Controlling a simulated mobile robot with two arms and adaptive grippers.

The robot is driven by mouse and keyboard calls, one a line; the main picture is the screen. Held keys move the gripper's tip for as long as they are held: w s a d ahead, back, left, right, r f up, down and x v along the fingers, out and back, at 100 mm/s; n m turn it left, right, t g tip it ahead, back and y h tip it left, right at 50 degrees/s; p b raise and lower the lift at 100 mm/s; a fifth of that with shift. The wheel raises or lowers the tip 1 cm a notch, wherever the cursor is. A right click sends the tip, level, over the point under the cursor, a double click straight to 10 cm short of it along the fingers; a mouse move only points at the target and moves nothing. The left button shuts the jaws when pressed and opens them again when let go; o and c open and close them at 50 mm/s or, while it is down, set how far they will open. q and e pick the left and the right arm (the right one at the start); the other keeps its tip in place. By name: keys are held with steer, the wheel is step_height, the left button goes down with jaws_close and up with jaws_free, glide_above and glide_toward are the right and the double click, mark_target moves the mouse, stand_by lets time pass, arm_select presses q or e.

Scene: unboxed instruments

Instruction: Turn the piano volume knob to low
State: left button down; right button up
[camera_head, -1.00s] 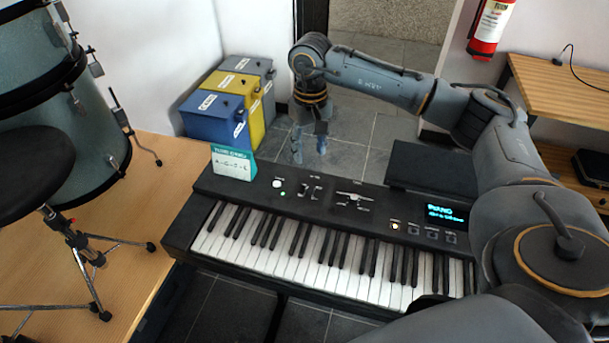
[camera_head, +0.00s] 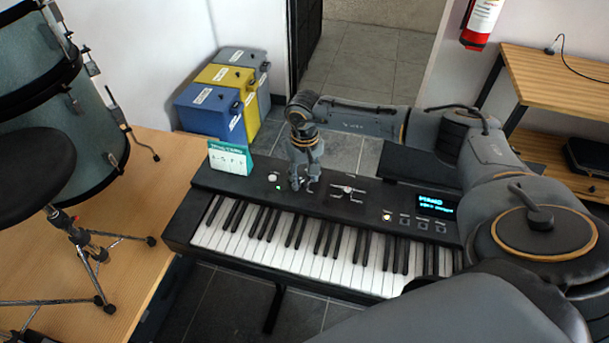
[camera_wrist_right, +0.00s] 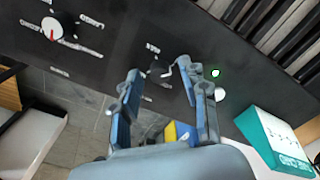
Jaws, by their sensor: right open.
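The black piano (camera_head: 225,184) stands across the middle of the head view. On its panel are a white knob with labels around it (camera_head: 347,190), a plain white round knob (camera_head: 272,177), and a small green light. In the wrist view the labelled knob (camera_wrist_right: 52,28) has a red mark and sits left of the fingers; the plain knob (camera_wrist_right: 220,93) is at right. My right gripper (camera_head: 303,186) is open over the panel between these two knobs. In the wrist view my right gripper (camera_wrist_right: 160,74) has a dark knob (camera_wrist_right: 158,68) between its fingertips. Contact cannot be told.
A teal-and-white card (camera_head: 238,158) stands on the piano's left end. Blue, yellow and grey boxes (camera_head: 225,90) are behind it. A drum (camera_head: 55,120) and stool (camera_head: 30,175) are at left. A wooden desk (camera_head: 555,80) stands at right.

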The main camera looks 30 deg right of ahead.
jaws_close()
arm_select(q)
steer(key=shift+s, duration=0.3)
steer(key=shift+f, duration=0.2)
arm_select(e)
steer(key=shift+f+m+b, duration=0.15)
steer(key=shift+m+b, duration=1.05)
steer(key=shift+b, duration=0.05)
steer(key=m+b, duration=0.3)
steer(key=m, duration=0.2)
steer(key=m+b, duration=0.3)
steer(key=m, duration=0.2)
steer(key=shift+m, duration=0.4)
arm_select(q)
step_height(320, 180, down, 10)
steer(key=b, duration=0.1)
steer(key=shift+w+r, duration=0.2)
steer(key=shift+r, duration=0.05)
arm_select(e)
steer(key=m, duration=0.4)
steer(key=shift+r+m, duration=0.2)
steer(key=shift+m, duration=0.2)
